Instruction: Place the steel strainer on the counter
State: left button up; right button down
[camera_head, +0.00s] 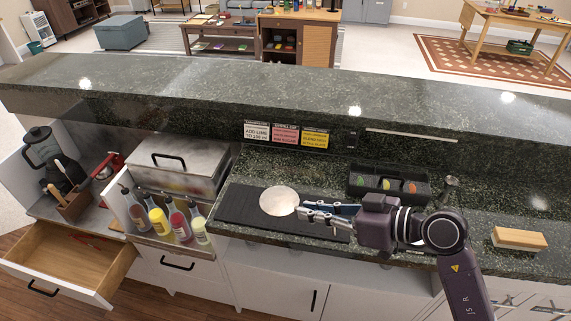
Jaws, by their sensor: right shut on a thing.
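The steel strainer (279,200) shows as a pale round disc over the dark bar mat (240,206) on the lower green-black counter (470,215). My right gripper (303,210) comes in from the right and is shut on the strainer's right edge. The fingers cover that edge. I cannot tell whether the strainer touches the mat or is held just above it. My left gripper is not in view.
A black garnish tray (388,185) stands behind my right gripper. A wooden block-like brush (518,238) lies at the right. Several bottles (168,222) fill a well at the left. A drawer (66,262) is open at lower left.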

aim_at(293, 176)
jog(key=i, duration=1.1)
